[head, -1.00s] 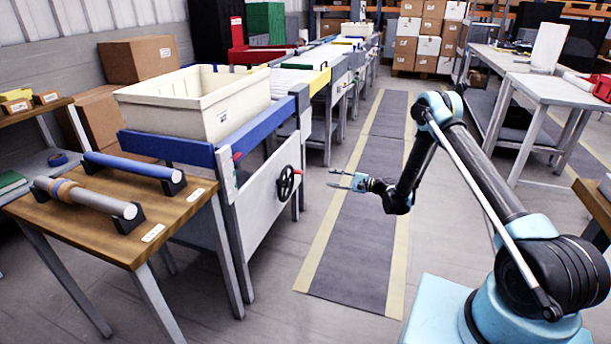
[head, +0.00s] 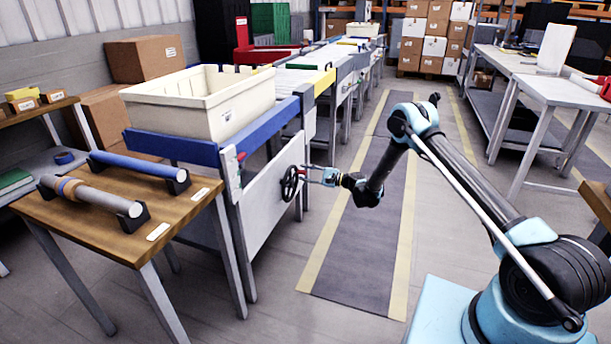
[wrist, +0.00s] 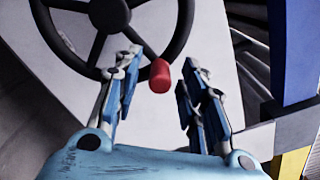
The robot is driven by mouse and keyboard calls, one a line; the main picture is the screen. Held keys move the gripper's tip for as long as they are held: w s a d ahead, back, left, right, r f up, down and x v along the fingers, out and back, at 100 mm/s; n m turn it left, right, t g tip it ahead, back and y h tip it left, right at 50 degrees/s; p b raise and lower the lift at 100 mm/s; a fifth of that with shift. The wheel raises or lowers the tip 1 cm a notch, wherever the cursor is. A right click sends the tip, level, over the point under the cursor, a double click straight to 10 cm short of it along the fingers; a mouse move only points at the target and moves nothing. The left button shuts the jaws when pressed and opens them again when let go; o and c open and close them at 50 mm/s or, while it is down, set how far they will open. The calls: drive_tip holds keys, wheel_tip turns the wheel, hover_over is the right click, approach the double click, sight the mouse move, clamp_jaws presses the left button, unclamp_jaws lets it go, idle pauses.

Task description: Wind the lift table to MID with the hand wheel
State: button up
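The black hand wheel (head: 290,183) is on the white side panel (head: 265,208) of the lift table, and its rim, spokes and hub fill the top of the wrist view (wrist: 172,48). A red knob (wrist: 160,76) stands out from its rim. My gripper (head: 308,174) is at the wheel's right side. In the wrist view my gripper (wrist: 168,62) is open, with its fingers apart on either side of the red knob and not closed on it. The lift table's blue top rail (head: 262,130) carries a cream bin (head: 165,108). No height marking is readable.
A wooden table (head: 95,228) with a blue bar (head: 135,166) and a grey bar (head: 95,197) on black cradles stands at the left front. A small red-tipped lever (head: 240,157) is on the frame left of the wheel. The floor mat (head: 350,240) is clear.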

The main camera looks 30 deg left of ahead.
drive_tip(key=shift+a, duration=0.45)
clamp_jaws()
drive_tip(key=shift+d, duration=0.1)
